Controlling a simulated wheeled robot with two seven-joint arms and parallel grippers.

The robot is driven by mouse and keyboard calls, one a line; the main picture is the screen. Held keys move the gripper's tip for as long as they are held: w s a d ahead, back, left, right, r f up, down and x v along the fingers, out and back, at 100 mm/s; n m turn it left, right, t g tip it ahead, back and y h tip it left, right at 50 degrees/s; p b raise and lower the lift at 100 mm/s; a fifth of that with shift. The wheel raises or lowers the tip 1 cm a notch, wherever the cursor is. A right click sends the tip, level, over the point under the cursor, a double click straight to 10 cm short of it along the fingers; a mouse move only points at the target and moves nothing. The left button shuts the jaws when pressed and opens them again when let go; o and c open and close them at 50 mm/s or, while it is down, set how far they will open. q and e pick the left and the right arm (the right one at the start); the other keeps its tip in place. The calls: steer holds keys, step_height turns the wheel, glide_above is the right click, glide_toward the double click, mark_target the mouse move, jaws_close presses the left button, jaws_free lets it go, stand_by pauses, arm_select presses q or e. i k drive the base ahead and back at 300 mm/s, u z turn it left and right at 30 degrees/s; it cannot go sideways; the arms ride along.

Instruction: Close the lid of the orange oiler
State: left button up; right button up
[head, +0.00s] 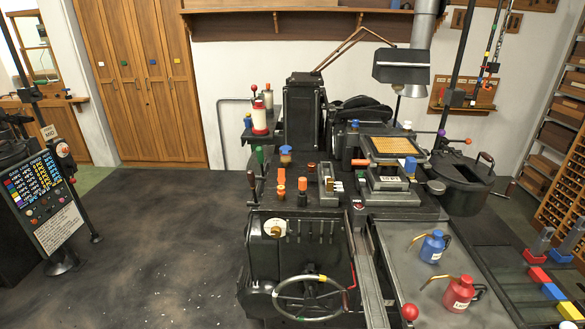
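Two small orange-topped fittings stand close together on top of the dark casting machine: a left one (281,181) and a right one (302,185) on a dark body. I cannot tell which of them is the orange oiler, or whether its lid is open or shut; they are too small. A similar blue-topped fitting (286,153) stands behind them. Neither of my grippers shows in the head view.
A handwheel (308,298) and gauge (275,228) are on the machine's front. A blue oil can (433,246) and a red oil can (461,293) stand on the right-hand bench.

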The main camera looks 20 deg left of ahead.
mark_target(280, 178)
steer(key=z, duration=3.25)
steer(key=k, duration=2.5)
steer(key=u, duration=1.55)
